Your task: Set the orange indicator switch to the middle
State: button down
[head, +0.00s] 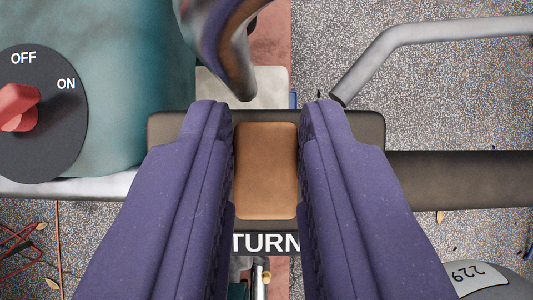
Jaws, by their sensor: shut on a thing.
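The orange indicator switch (265,172) is a rounded orange-brown block at the centre of the head view, on a dark base plate (366,126). My gripper (267,165) has two purple fingers, one on each side of the switch, and is shut on it. The left finger lies along the switch's left side and the right finger along its right side. White lettering reading "TURN" shows just below the switch, partly covered by the fingers. The fingers hide much of the base plate, so the switch's position along it cannot be told.
A red knob (17,107) on a black OFF/ON dial sits at the left on a teal tank (125,60). A dark curved pipe (235,50) hangs just above the switch. A grey tube (430,38) is at the upper right, and a dark bar (465,178) extends right.

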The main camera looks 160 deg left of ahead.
jog(key=c, duration=1)
grip_release()
jog(key=shift+o, duration=0.2)
jog(key=shift+s+r, duration=0.1)
jog(key=v, duration=0.7)
jog(key=shift+s+r, duration=0.2)
jog(key=shift+r, duration=0.05)
jog(key=shift+a, duration=0.15)
